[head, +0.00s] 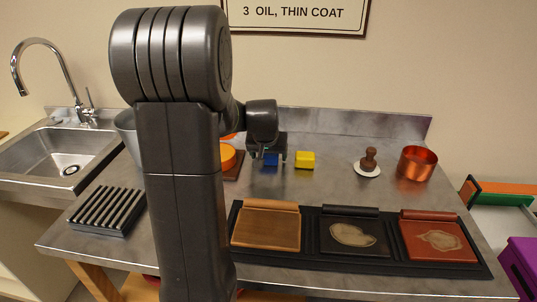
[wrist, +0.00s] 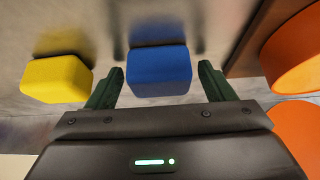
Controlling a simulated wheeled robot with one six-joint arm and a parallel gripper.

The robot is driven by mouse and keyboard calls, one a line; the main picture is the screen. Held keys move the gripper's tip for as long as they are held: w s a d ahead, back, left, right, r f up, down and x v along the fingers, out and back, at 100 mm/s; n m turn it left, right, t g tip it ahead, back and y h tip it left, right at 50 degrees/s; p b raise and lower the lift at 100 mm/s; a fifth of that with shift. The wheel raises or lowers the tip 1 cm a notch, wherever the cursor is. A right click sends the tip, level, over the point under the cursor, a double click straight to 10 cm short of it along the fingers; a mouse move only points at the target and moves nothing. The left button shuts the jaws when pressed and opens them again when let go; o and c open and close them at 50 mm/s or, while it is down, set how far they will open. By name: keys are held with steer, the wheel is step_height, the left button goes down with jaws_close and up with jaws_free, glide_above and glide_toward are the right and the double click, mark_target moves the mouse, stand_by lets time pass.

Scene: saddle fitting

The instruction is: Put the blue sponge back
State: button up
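The blue sponge (head: 270,160) is at the back of the steel table, left of the yellow sponge (head: 305,159). In the wrist view the blue sponge (wrist: 158,70) lies between the two dark green fingertips of my gripper (wrist: 161,72). A small gap shows on each side of it, so the gripper is open and not closed on it. My gripper (head: 269,156) reaches down at the blue sponge in the head view. The yellow sponge (wrist: 56,78) is beside the left finger in the wrist view.
An orange round thing (head: 228,156) on a brown board (head: 234,172) is close by. A wooden-handled stamp (head: 369,158) and a copper pot (head: 417,163) stand at right. A black tray (head: 312,246) holds three panels in front. A slatted rack (head: 106,210) and sink (head: 65,155) are at left.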

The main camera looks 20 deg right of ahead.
steer(key=shift+s+a+r, duration=0.1)
steer(key=shift+r, duration=0.4)
steer(key=p+v, duration=0.1)
steer(key=v, duration=1)
steer(key=shift+s, duration=0.15)
stand_by(0.6)
